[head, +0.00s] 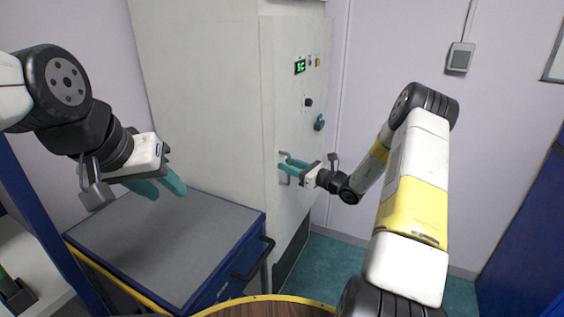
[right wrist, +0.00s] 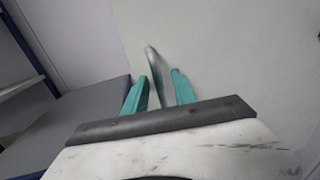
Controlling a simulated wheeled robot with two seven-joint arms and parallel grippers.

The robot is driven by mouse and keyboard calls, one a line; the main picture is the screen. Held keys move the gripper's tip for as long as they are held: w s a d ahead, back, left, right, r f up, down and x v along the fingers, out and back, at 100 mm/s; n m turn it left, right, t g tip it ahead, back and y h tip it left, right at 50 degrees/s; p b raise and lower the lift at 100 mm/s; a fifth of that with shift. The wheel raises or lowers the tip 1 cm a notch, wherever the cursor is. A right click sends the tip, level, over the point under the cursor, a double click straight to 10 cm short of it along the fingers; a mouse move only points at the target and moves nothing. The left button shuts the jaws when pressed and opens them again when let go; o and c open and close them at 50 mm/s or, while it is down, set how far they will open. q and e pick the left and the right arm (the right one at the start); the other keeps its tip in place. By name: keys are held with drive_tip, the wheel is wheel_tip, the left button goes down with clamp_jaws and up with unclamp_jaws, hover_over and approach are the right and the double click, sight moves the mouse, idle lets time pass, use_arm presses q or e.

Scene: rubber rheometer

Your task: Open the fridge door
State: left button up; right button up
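The fridge (head: 205,90) is a tall off-white cabinet with a narrow panel side facing right; I see no gap at its door. A grey metal handle (head: 284,154) sticks out of that side, and it also shows in the right wrist view (right wrist: 155,68). My right gripper (head: 285,168) is at the handle, its teal fingers on either side of the bar. In the right wrist view the fingers (right wrist: 160,88) stand apart with small gaps beside the bar, so the gripper looks open. My left gripper (head: 165,186) is open and empty above the grey-topped cabinet.
The blue cabinet with a grey top (head: 165,240) stands in front of the fridge, its black handle (head: 256,260) jutting right. A green display (head: 300,67) and knobs sit above the fridge handle. A round wooden surface (head: 270,308) is at the bottom. Teal floor (head: 335,262) lies clear to the right.

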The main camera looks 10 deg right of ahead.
clamp_jaws()
idle(1.3)
